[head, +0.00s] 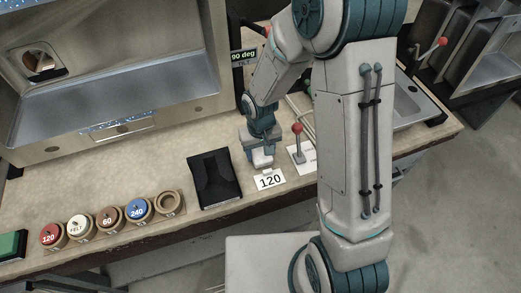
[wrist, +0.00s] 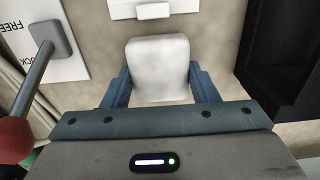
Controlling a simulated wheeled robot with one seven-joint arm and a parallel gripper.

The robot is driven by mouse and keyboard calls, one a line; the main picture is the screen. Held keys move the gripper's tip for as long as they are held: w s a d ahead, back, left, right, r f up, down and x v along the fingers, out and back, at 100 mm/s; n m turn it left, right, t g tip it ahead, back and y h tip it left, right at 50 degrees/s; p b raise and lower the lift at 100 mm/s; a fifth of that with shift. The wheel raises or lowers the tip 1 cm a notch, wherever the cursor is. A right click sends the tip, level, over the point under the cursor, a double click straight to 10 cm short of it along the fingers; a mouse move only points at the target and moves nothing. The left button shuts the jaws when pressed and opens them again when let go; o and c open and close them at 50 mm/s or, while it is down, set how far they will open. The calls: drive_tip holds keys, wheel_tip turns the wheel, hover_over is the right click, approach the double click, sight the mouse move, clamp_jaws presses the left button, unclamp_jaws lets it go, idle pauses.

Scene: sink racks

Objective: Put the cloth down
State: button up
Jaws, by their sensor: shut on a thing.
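My gripper (wrist: 159,92) is shut on the cloth (wrist: 158,62), a white, rounded, block-like pad held between two blue fingers in the wrist view. The card (wrist: 185,12) also shows at the top of the wrist view.
The black tray (head: 215,178) stands close left. A red-knobbed lever (head: 298,130) stands close right by another card. Several round discs (head: 110,220), a wooden ring (head: 169,203) and a green block (head: 12,245) line the front left. A metal sink cabinet (head: 120,85) is behind.

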sight(261, 152)
drive_tip(key=shift+f, duration=0.1)
drive_tip(key=shift+f, duration=0.15)
drive_tip(key=o, duration=1)
wheel_tip(261, 152, up, 12)
drive_tip(key=r, duration=0.1)
drive_tip(key=s+d+r+m+t, duration=0.1)
drive_tip(key=s+d+r, duration=0.2)
drive_tip(key=s+d, duration=0.1)
drive_tip(key=s+d+r+m+t, duration=0.1)
drive_tip(key=s+d+r, duration=0.3)
drive_tip(key=s+d+r+m, duration=0.1)
drive_tip(key=s+d+r, duration=0.2)
drive_tip(key=s+d, duration=0.1)
drive_tip(key=shift+s+r+t+p, duration=0.3)
drive_tip(key=shift+s+t+p, duration=0.05)
drive_tip(key=shift+t, duration=0.05)
